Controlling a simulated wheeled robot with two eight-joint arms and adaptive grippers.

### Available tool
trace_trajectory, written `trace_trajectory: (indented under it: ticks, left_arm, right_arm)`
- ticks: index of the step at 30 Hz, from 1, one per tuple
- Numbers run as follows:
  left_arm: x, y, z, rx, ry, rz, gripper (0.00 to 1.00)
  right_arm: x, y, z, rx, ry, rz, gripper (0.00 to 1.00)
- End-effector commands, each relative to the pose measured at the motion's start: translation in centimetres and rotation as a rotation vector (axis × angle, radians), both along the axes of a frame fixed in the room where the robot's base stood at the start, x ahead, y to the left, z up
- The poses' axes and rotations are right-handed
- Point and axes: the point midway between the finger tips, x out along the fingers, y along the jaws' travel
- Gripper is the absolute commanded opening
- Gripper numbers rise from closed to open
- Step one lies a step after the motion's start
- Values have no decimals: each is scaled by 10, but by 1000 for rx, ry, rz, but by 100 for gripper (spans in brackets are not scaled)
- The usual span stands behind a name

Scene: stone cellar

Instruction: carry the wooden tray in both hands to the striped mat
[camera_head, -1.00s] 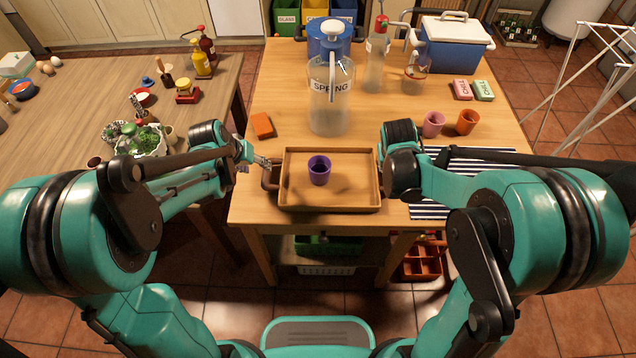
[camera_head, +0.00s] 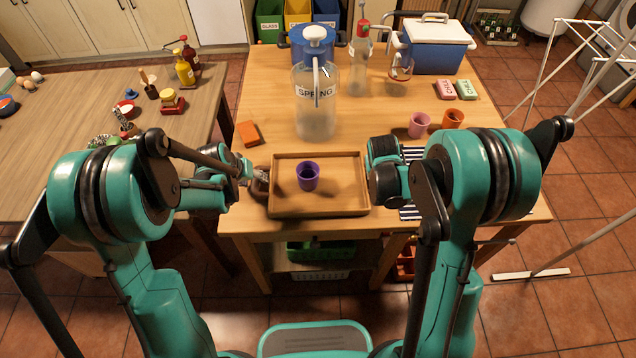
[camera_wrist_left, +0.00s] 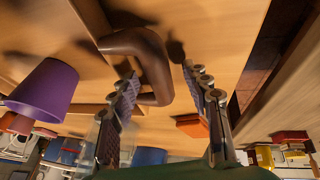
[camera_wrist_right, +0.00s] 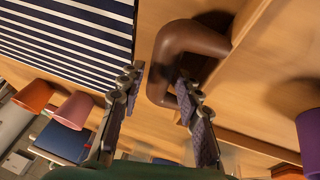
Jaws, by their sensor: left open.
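The wooden tray (camera_head: 335,198) lies on the wooden table, with a purple cup (camera_head: 308,176) standing in it. My left gripper (camera_head: 260,180) is at the tray's left side. In the left wrist view its open fingers (camera_wrist_left: 165,95) stand either side of the brown left handle (camera_wrist_left: 148,50), with a gap visible. In the right wrist view my right gripper (camera_wrist_right: 158,90) is open, with the brown right handle (camera_wrist_right: 190,40) between its fingers. The head view hides its fingers behind my right wrist. The striped mat (camera_wrist_right: 65,35) lies beyond the tray's right side, mostly hidden by my right arm in the head view.
An orange block (camera_head: 249,133) lies behind the tray's left corner. A large SPRING dispenser (camera_head: 315,115) stands behind the tray. Pink (camera_head: 419,125) and orange cups (camera_head: 453,119) stand behind the mat. A second table (camera_head: 60,150) is at the left. A drying rack (camera_head: 590,60) stands at the right.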

Motion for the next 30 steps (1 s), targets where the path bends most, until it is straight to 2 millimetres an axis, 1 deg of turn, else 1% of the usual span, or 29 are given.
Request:
trace_trajectory:
  ticks: [8, 9, 11, 12, 13, 14, 23, 26, 30]
  left_arm:
    - [0, 0, -1, 0, 0, 0, 48]
    - [0, 0, -1, 0, 0, 0, 37]
    - [0, 0, -1, 0, 0, 0, 21]
    - [0, 0, -1, 0, 0, 0, 11]
    - [0, 0, -1, 0, 0, 0, 3]
    - [0, 0, -1, 0, 0, 0, 0]
    - [0, 0, 0, 0, 0, 0, 0]
    - [0, 0, 4, 0, 0, 0, 0]
    - [0, 0, 14, 0, 0, 0, 0]
  right_arm:
    - [0, 0, -1, 0, 0, 0, 34]
    - [0, 0, -1, 0, 0, 0, 24]
    - [0, 0, -1, 0, 0, 0, 8]
    - [0, 0, -1, 0, 0, 0, 0]
    - [0, 0, -1, 0, 0, 0, 0]
    - [0, 0, -1, 0, 0, 0, 0]
    - [0, 0, 0, 0, -1, 0, 0]
    - [0, 0, 4, 0, -1, 0, 0]
    - [0, 0, 14, 0, -1, 0, 0]
